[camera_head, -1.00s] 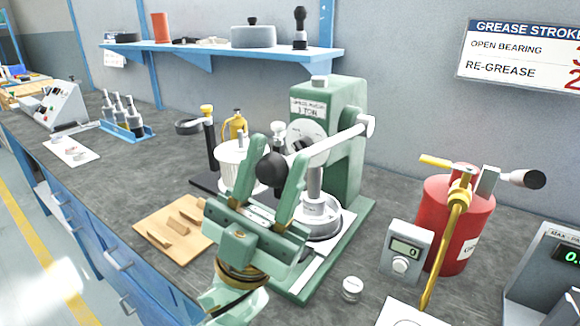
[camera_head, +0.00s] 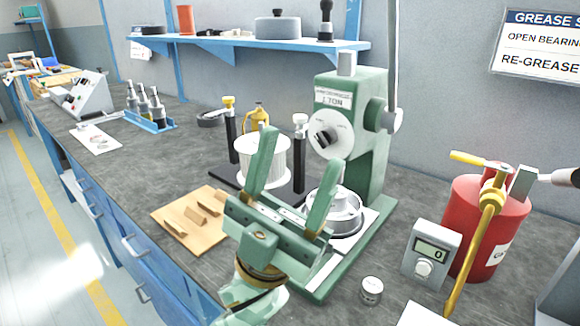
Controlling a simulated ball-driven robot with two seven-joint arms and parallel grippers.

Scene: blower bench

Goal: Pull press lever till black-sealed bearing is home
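The green arbor press (camera_head: 371,160) stands on the bench. Its press lever (camera_head: 393,60), a grey rod, points almost straight up from the hub and runs out of the top of the view; its knob is not visible. The ram's top (camera_head: 346,63) stands well above the press head. A silver round housing (camera_head: 345,219) sits on the press base under the head. I cannot make out a black-sealed bearing in it. My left gripper (camera_head: 303,150) is open and empty in front of the press, apart from the lever, its fingers partly covering the housing. My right gripper is not in view.
A white spool-like cylinder (camera_head: 262,158) and black posts stand left of the press. A wooden board (camera_head: 165,228) with wedges lies at front left. A small jar (camera_head: 371,290), a display box (camera_head: 431,254) and a red grease pot (camera_head: 470,240) stand at right.

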